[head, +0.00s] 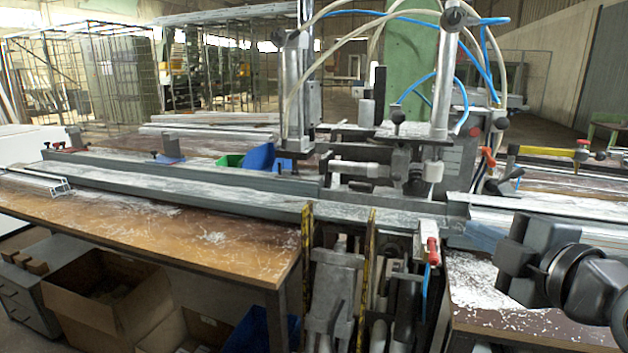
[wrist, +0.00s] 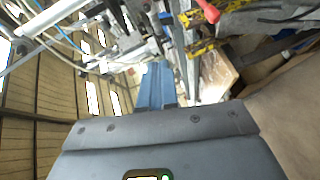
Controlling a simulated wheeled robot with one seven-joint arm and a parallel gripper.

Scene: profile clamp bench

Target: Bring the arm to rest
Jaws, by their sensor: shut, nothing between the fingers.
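My gripper (head: 507,262) is at the lower right of the head view, at the end of my dark arm. It is shut and empty. It shows in front of the right-hand bench top, and I see no contact with the bench or clamp.
The profile clamp (head: 405,170) stands mid-bench, with hoses above it. A long metal profile (head: 200,190) runs left along the bench (head: 235,238). A red-handled lever (head: 432,252) sticks out at the front. Cardboard boxes (head: 110,300) stand below. White chips litter the right bench top (head: 480,318).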

